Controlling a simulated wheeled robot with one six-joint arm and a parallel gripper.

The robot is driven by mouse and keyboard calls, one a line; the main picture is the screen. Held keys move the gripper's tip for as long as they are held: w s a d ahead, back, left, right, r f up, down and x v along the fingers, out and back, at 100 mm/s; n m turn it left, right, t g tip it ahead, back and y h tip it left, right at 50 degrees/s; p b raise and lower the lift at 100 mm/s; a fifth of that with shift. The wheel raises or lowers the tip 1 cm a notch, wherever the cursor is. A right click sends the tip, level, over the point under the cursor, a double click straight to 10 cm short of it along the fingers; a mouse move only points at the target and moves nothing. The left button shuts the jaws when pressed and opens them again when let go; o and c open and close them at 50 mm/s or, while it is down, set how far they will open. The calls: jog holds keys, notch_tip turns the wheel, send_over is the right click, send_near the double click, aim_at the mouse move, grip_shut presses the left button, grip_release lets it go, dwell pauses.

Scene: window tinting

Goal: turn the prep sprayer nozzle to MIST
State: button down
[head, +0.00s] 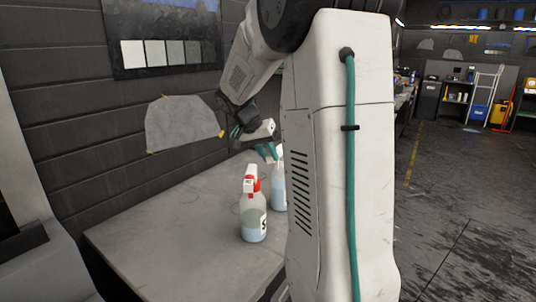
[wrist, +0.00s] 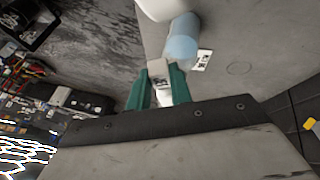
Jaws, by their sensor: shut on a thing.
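My gripper (head: 266,151) reaches down over the workbench, and its teal fingers are at the top of the farther spray bottle (head: 278,188). That bottle holds pale blue liquid and is partly hidden behind my own white body. In the wrist view, the two teal fingers (wrist: 159,88) are shut on a white sprayer nozzle (wrist: 158,72) with dark marks on its face. I cannot read the marks. The bottle's blue body (wrist: 182,45) and a white label show just beyond.
A second spray bottle (head: 254,222) with a red and white head stands nearer on the grey workbench (head: 160,235). A grey film piece (head: 182,122) is taped to the wall behind. The bench's left part is clear. Open floor (head: 455,200) lies to the right.

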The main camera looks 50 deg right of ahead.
jog(key=shift+w, duration=0.1)
jog(key=n+g+h, duration=0.1)
jog(key=g, duration=0.3)
jog(key=f+n+g+h, duration=0.1)
jog(key=g+h, duration=0.1)
jog(key=g, duration=0.2)
jog(key=w+f+n+g+h, duration=0.1)
jog(key=g+h, duration=0.1)
jog(key=g, duration=0.2)
jog(key=shift+w+a+n, duration=0.1)
jog(key=shift+a+n, duration=0.1)
jog(key=shift+n, duration=0.1)
dwell(0.4)
jog(key=c, duration=1.2)
grip_release()
jog(key=shift+c, duration=0.2)
